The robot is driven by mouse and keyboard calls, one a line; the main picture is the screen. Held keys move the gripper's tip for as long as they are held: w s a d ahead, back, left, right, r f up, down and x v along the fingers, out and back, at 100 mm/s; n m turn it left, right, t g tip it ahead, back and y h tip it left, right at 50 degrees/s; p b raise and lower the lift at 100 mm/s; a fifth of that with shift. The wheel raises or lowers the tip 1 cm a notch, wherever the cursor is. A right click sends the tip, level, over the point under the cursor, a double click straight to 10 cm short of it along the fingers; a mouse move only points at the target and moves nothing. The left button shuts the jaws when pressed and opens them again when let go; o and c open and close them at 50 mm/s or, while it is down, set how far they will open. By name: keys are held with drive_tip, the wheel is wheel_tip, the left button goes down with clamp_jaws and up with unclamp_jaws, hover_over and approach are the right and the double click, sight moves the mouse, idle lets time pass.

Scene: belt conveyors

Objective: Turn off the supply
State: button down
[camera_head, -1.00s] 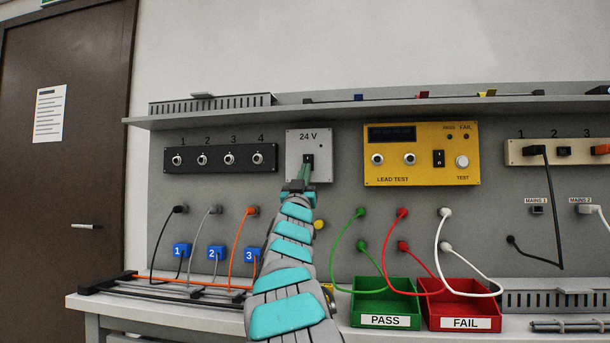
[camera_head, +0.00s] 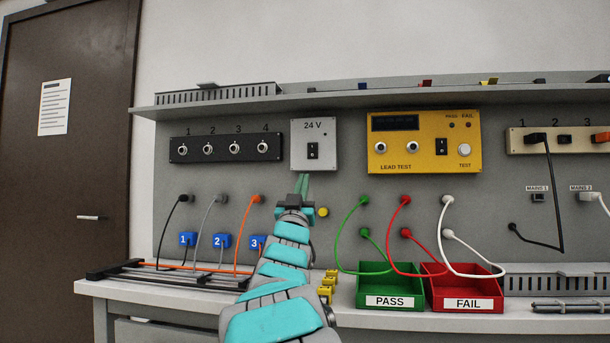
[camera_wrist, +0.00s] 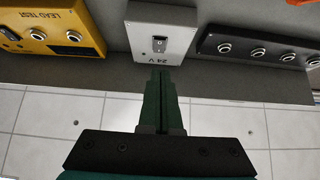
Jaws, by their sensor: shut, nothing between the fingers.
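The supply is a light grey box (camera_head: 328,133) marked 24 V on the back panel. Its black rocker switch (camera_head: 313,151) sits below the label, and a small dark dot shows to its right. In the wrist view the supply box (camera_wrist: 175,25) appears upside down, with its switch (camera_wrist: 160,44) near the top and a 0 mark faintly visible on it. My gripper (camera_head: 302,178) is shut and empty, its green fingers together. The fingertips are just below the box, apart from the switch. The wrist view also shows the shut fingers (camera_wrist: 160,76) pointing towards the box.
A black four-socket strip (camera_head: 225,148) is left of the supply. A yellow lead tester (camera_head: 425,160) is to the right. Green PASS tray (camera_head: 390,270) and red FAIL tray (camera_head: 462,268) stand on the bench. Coloured leads hang on the panel.

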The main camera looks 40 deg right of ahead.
drive_tip(key=shift+v, duration=1.2)
drive_tip(key=shift+f, duration=0.15)
